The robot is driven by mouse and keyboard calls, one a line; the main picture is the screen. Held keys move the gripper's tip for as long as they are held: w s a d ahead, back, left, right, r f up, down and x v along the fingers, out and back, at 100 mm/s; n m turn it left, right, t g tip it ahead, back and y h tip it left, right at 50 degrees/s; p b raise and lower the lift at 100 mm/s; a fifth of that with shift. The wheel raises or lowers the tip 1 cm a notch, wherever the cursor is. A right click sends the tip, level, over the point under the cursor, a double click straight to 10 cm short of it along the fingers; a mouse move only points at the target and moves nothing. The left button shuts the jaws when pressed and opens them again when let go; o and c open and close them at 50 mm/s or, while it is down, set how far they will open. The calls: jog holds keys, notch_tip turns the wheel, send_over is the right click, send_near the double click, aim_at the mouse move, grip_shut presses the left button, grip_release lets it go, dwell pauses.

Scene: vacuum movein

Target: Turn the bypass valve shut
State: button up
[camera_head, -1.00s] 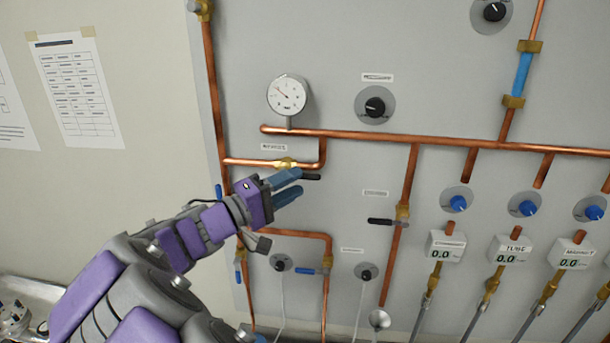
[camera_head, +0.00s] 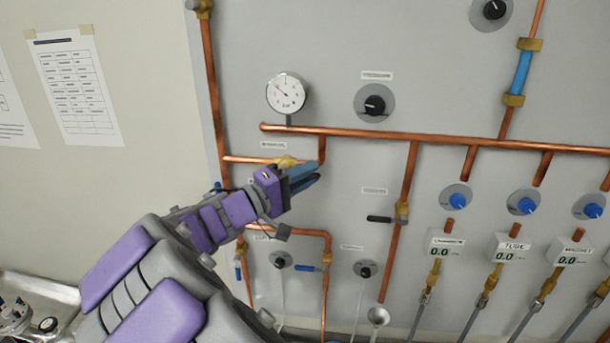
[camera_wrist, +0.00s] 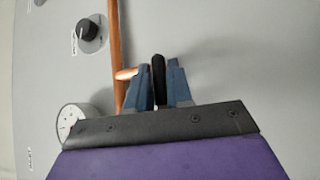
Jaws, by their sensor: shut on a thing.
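The bypass valve shows in the head view as a brass body (camera_head: 286,161) on the short copper branch under a small blurred label, below the round gauge. Its black handle (camera_wrist: 158,79) stands between the two blue fingers in the wrist view. My gripper (camera_head: 306,180) is at the valve, just right of and below the brass body, and is shut on the handle; the wrist view shows the fingers (camera_wrist: 159,88) on both sides of it. In the head view the fingers hide most or all of the handle, so its angle is hard to tell there.
The main copper pipe (camera_head: 400,138) runs above my gripper, with the pressure gauge (camera_head: 287,93) up left. Another black lever (camera_head: 386,219) is to the right, and a blue-handled valve (camera_head: 308,269) is below. The grey panel between has clear space.

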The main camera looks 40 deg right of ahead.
grip_shut()
jog(key=shift+f, duration=0.1)
jog(key=w+a+f+m+t+y+b, duration=0.3)
jog(key=m+y+b, duration=0.6)
jog(key=b, duration=0.7)
jog(key=shift+w+a+f+t+y, duration=0.15)
jog(key=shift+w+f+t+y, duration=0.25)
jog(key=shift+f+t+y, duration=1.05)
jog(key=shift+w+m, duration=0.1)
jog(key=shift+m, duration=0.2)
